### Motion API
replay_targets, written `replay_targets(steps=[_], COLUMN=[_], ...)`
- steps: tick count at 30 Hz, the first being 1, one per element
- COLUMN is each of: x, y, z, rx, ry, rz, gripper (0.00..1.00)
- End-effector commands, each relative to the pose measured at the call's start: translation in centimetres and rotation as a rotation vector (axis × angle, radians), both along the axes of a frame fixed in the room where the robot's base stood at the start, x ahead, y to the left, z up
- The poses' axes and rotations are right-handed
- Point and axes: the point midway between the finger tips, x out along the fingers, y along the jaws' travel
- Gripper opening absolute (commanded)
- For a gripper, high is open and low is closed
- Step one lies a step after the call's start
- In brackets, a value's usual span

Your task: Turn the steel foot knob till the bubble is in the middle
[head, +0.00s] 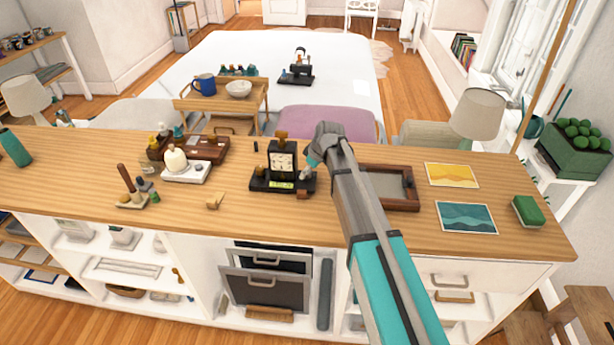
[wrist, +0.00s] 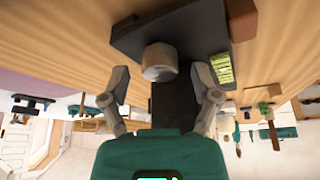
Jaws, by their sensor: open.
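The black device (head: 265,183) stands on the wooden counter, with a pale dial face and a green level vial (head: 281,184) on its front. The vial also shows in the wrist view (wrist: 222,68); I cannot make out where its bubble sits. The pale steel foot knob (wrist: 160,62) sticks out of the dark base in the wrist view. My gripper (wrist: 161,80) is open, with one finger on each side of the knob and a visible gap to each.
A brown framed tray (head: 414,193) lies close right of the device, partly behind my arm. A small brown block (head: 303,194) is at the device's front right. A white scale-like stand (head: 185,174) is to the left. The counter in front of the device is clear.

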Motion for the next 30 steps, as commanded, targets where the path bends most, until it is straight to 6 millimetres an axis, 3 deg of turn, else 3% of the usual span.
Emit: replay_targets(steps=[16, 27, 29, 30], x=[0.14, 0.15, 0.14, 0.15], y=[0.24, 0.23, 0.23, 0.23], z=[-0.65, -0.67, -0.66, -0.67], rx=[0.0, 0.0, 0.0, 0.0], ry=[0.0, 0.0, 0.0, 0.0], rz=[0.0, -0.001, -0.001, -0.001], gripper=[0.79, 0.11, 0.0, 0.0])
